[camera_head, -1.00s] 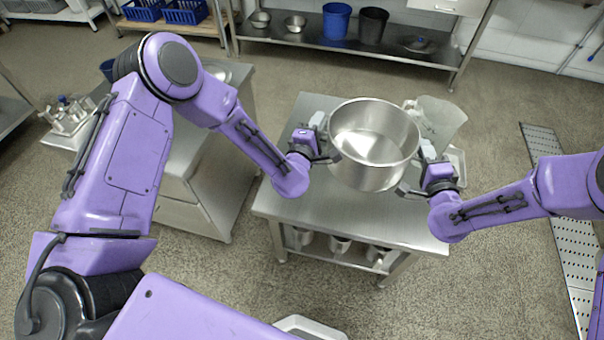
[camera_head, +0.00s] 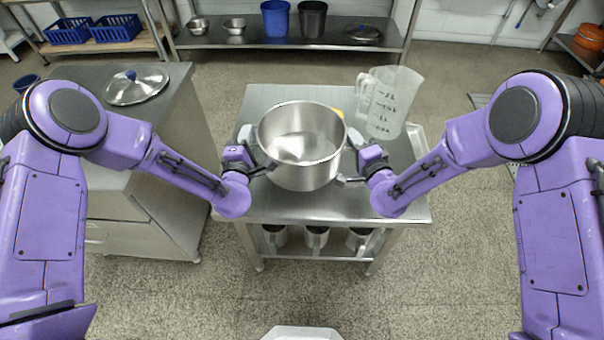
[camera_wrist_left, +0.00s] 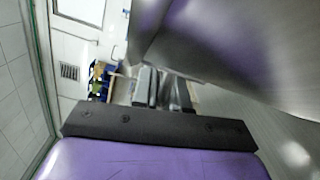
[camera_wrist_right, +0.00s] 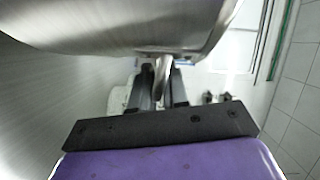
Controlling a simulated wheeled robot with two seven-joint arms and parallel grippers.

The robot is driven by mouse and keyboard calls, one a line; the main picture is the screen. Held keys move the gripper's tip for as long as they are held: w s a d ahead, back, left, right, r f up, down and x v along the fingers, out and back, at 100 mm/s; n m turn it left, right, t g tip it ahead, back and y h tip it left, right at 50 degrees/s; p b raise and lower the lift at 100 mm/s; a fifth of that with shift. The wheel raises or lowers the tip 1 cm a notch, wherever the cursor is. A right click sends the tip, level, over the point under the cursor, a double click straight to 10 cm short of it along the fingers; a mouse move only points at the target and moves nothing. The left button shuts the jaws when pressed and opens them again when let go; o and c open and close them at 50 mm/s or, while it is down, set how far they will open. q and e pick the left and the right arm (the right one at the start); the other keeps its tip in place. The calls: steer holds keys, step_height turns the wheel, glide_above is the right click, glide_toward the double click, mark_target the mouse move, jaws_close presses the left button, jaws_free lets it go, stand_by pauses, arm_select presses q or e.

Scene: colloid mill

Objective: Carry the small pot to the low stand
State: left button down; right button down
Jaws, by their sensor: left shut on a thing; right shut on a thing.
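The small pot (camera_head: 300,150) is a round, open steel pot, upright and empty, over the steel table (camera_head: 300,207) in the head view. I cannot tell whether its base touches the tabletop. My left gripper (camera_head: 264,169) is shut on the pot's left side handle. My right gripper (camera_head: 346,180) is shut on its right side handle. The right wrist view shows a handle (camera_wrist_right: 162,70) between the fingers; the left wrist view shows the pot wall (camera_wrist_left: 225,40) close by. I cannot tell for sure which surface is the low stand.
A lid (camera_head: 137,87) lies on the left cabinet (camera_head: 85,75). Several metal vessels (camera_head: 316,238) sit under the table. Floor in front is clear.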

arm_select(q)
steer(key=shift+d, duration=0.2)
arm_select(e)
steer(key=shift+s+a, duration=0.1)
steer(key=shift+a, duration=0.15)
